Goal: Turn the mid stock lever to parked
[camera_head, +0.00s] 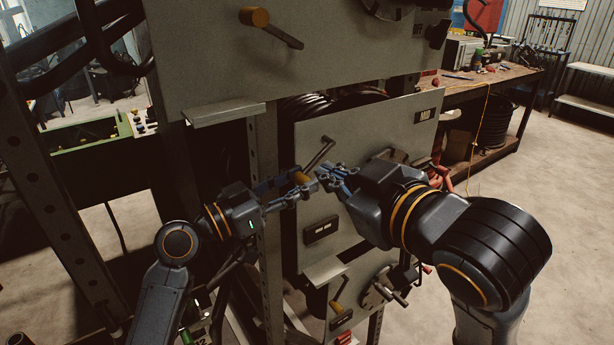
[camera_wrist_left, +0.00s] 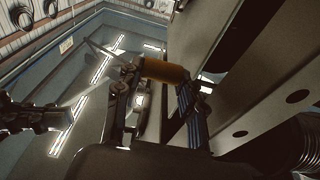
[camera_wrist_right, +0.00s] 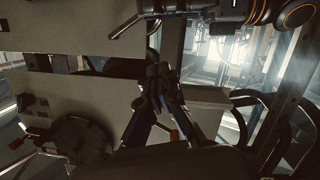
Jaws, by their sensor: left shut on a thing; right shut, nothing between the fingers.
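The mid stock lever is a metal arm (camera_head: 320,153) with an orange-brown grip (camera_head: 302,178) on the grey panel marked MID (camera_head: 400,140). The arm slants from upper right down to the grip at lower left. My left gripper (camera_head: 303,184) is shut on the grip, which also shows between its fingers in the left wrist view (camera_wrist_left: 162,70). My right gripper (camera_head: 322,174) is shut and empty just right of the grip, close to the left fingertips. Its closed fingers show in the right wrist view (camera_wrist_right: 160,85). The right gripper hides part of the panel.
An upper panel has a similar lever with an orange-brown knob (camera_head: 256,17). Below the mid panel are a lower lever (camera_head: 336,306) and a round handwheel (camera_head: 382,288). A metal ledge (camera_head: 224,114) juts out at left. A workbench (camera_head: 490,78) stands at back right; open floor lies right.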

